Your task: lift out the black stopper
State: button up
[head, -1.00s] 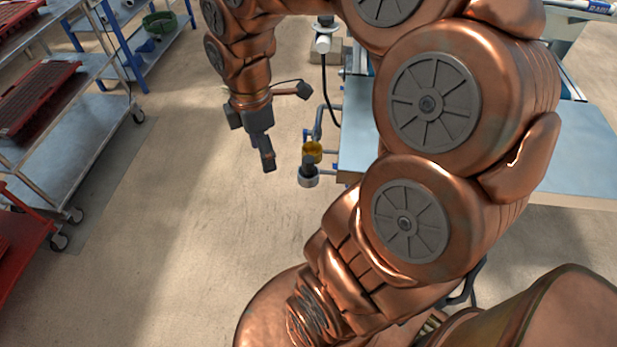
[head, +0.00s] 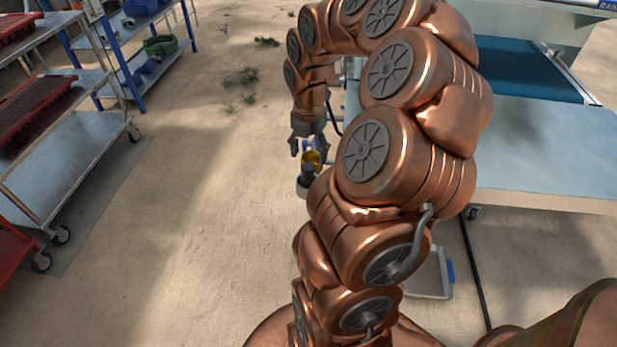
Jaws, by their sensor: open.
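The black stopper (head: 307,172) stands upright in a pale round holder (head: 303,190), left of the blue-grey table. A yellow cup-like part (head: 312,157) is right behind it. My gripper (head: 308,151) points down with its two dark fingers apart. In the picture it is just above and behind the stopper, overlapping the yellow part. I cannot tell its exact height or depth over the stopper. Nothing shows between the fingers except the yellow part behind or below. My arm hides the right side of the holder.
The table (head: 545,145) with a dark blue belt (head: 525,70) is on the right, partly behind my arm. A metal cart (head: 75,150) with red trays stands at the left. The floor between is open. A grey bin (head: 430,275) is low at the right.

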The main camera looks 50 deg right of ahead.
aim_at(308, 166)
jog(key=f, duration=0.4)
jog(key=shift+s+a+f, duration=0.15)
jog(key=shift+a+f, duration=0.05)
jog(key=shift+a, duration=0.2)
jog(key=shift+f+b, duration=0.3)
jog(key=shift+f, duration=0.15)
grip_shut()
